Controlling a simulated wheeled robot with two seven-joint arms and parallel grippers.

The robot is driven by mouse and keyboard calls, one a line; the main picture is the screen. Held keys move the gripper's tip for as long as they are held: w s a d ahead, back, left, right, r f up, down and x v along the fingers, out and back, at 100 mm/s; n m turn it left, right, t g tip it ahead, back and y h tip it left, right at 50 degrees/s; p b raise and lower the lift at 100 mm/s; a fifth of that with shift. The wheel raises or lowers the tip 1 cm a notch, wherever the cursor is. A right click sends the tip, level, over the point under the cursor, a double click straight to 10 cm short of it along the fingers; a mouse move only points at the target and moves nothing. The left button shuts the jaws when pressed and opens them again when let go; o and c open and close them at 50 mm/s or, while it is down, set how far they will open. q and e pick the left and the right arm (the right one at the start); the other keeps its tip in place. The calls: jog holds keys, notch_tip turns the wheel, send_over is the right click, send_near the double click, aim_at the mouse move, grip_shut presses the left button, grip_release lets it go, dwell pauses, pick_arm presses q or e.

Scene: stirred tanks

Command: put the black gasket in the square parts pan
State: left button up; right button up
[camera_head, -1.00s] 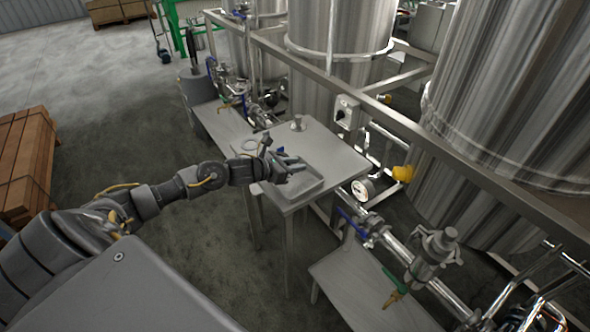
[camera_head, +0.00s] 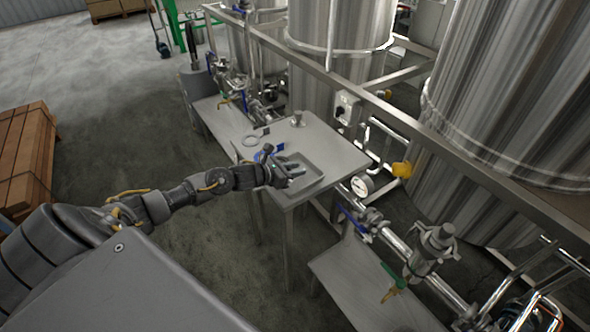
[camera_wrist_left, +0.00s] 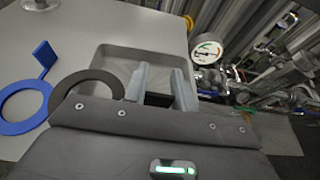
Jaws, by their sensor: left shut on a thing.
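My left gripper (camera_head: 290,178) is over the square parts pan (camera_head: 318,170), a shallow metal tray at the table's front corner. In the left wrist view the gripper's fingers (camera_wrist_left: 160,85) are in front of the pan (camera_wrist_left: 112,53). The black gasket (camera_wrist_left: 62,84), a dark flat ring, shows just left of the fingers, partly hidden by the gripper body. A dark part shows between the fingers, which look shut on the gasket's tab. Its height above the pan is hard to tell. My right gripper is not in view.
A blue gasket (camera_wrist_left: 45,115) with a square tab lies on the table left of the pan. A pale ring (camera_head: 250,141) and a metal fitting (camera_head: 298,119) are farther back on the table (camera_head: 335,150). A gauge (camera_head: 361,186), pipes and tanks stand to the right.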

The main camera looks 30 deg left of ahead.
pick_arm(q)
jog(key=shift+f, duration=0.2)
jog(key=o, duration=1)
jog(key=shift+r, duration=0.1)
jog(key=shift+r, duration=0.2)
jog(key=shift+r+p, duration=0.45)
jog(key=shift+p, duration=0.3)
jog(key=shift+s+a+f+b, duration=0.2)
jog(key=shift+s+a+b, duration=0.1)
jog(key=shift+s+b, duration=0.3)
jog(key=shift+b+v, duration=1)
jog(key=shift+v, duration=4.4)
